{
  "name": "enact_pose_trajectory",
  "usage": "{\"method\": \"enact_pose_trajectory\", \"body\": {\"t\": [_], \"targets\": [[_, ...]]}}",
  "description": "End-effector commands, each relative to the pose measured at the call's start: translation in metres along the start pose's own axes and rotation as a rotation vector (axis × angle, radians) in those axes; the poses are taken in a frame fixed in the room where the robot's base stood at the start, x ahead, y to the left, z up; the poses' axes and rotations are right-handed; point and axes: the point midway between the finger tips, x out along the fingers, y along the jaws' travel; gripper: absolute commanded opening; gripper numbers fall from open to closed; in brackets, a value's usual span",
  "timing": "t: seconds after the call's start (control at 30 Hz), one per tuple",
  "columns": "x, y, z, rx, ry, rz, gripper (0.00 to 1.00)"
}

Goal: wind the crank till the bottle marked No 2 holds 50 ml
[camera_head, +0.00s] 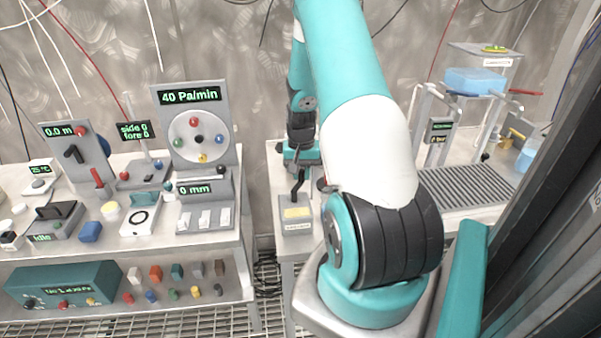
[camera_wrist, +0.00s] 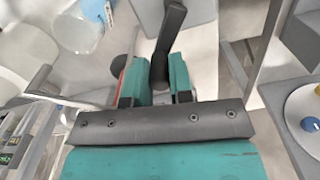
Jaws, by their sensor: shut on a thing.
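My gripper (camera_head: 301,157) is at the back of the middle bench, partly hidden by my arm. In the wrist view, its two teal fingers (camera_wrist: 162,78) are closed on a dark upright grip, which looks like the crank handle (camera_wrist: 171,30). In the head view, a dark bent crank (camera_head: 298,186) shows just below my gripper, above a small grey box with a yellow pad. A clear vessel with some blue in it (camera_wrist: 80,30) shows at the top left of the wrist view. I cannot read a No 2 mark on any bottle, nor a fill level.
A grey panel reading 40 Pa/min (camera_head: 190,96) stands on the left bench among several small devices. A blue block (camera_head: 475,80) sits on a raised frame at the right. A pale blue cup (camera_head: 526,158) stands at the far right. My arm covers much of the middle bench.

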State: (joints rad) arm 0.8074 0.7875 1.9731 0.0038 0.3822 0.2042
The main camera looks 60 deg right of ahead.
Motion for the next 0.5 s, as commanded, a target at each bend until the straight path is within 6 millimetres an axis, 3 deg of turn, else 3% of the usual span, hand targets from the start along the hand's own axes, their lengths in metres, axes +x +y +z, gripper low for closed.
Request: {"method": "enact_pose_trajectory", "body": {"t": [0.27,0.3,0.37,0.5], "targets": [[-0.0010,0.0006,-0.0012,0.001,0.004,0.001,0.00],[-0.0010,0.0006,-0.0012,0.001,0.004,0.001,0.30],[-0.0009,0.0006,-0.0010,0.001,0.003,0.001,0.44],[-0.0005,0.0021,-0.0009,0.003,0.002,0.003,0.46]]}}
